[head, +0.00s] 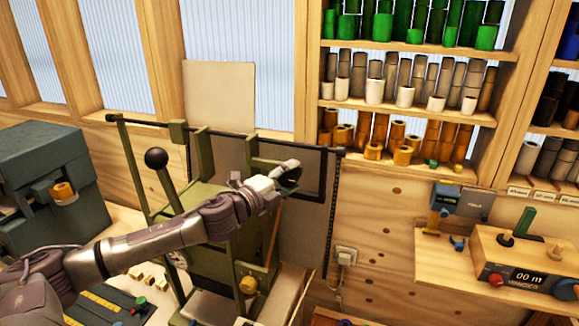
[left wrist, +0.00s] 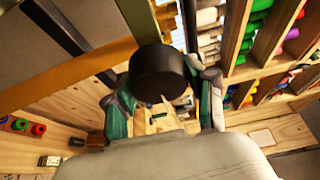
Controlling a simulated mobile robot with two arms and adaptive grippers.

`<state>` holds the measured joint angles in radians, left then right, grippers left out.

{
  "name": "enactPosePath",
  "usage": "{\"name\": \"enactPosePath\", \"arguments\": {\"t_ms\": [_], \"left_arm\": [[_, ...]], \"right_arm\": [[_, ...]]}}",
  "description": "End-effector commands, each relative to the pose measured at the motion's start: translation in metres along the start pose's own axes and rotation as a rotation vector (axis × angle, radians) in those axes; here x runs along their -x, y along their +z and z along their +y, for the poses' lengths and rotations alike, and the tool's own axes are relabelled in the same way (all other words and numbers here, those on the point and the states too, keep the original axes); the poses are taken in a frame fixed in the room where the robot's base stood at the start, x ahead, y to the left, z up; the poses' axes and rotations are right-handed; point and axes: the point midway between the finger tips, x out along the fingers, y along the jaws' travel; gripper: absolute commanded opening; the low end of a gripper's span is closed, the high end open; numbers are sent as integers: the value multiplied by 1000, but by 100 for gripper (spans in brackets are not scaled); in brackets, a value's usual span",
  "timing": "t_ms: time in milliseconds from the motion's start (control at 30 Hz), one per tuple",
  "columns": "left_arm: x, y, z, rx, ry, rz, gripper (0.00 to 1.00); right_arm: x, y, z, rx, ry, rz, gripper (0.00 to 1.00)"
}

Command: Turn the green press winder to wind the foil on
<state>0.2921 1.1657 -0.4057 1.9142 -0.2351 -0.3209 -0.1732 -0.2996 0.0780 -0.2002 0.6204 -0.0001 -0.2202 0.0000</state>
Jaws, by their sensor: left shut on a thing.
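The olive-green press (head: 234,157) stands at the middle of the head view, with a long lever ending in a black ball (head: 156,158) on its left. My left arm crosses in front of the press. My left gripper (head: 287,178) is at the upper right of the press, and its fingers hide what they hold there. In the left wrist view, a dark round knob (left wrist: 158,74) sits between the fingers of my left gripper (left wrist: 160,100), which is shut on it. It appears to be the winder's knob. The foil on the winder cannot be made out. My right gripper is out of view.
A shelf (head: 415,103) of green, grey, white and orange rolls fills the upper right. A grey-green machine (head: 45,155) with an orange roll (head: 63,191) stands at the left. A wooden counter box (head: 525,250) with a display sits on the right ledge.

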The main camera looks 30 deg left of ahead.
Motion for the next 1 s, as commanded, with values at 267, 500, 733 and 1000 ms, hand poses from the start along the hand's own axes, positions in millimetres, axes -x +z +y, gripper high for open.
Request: {"name": "enactPosePath", "arguments": {"t_ms": [267,500,733,1000], "left_arm": [[0,1,-1,-117,47,-1,21],[0,0,1,-152,63,-1,21],[0,0,1,-155,65,-1,21],[0,0,1,-154,64,-1,74]], "right_arm": [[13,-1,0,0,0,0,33],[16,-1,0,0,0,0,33],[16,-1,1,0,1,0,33],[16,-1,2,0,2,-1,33]]}}
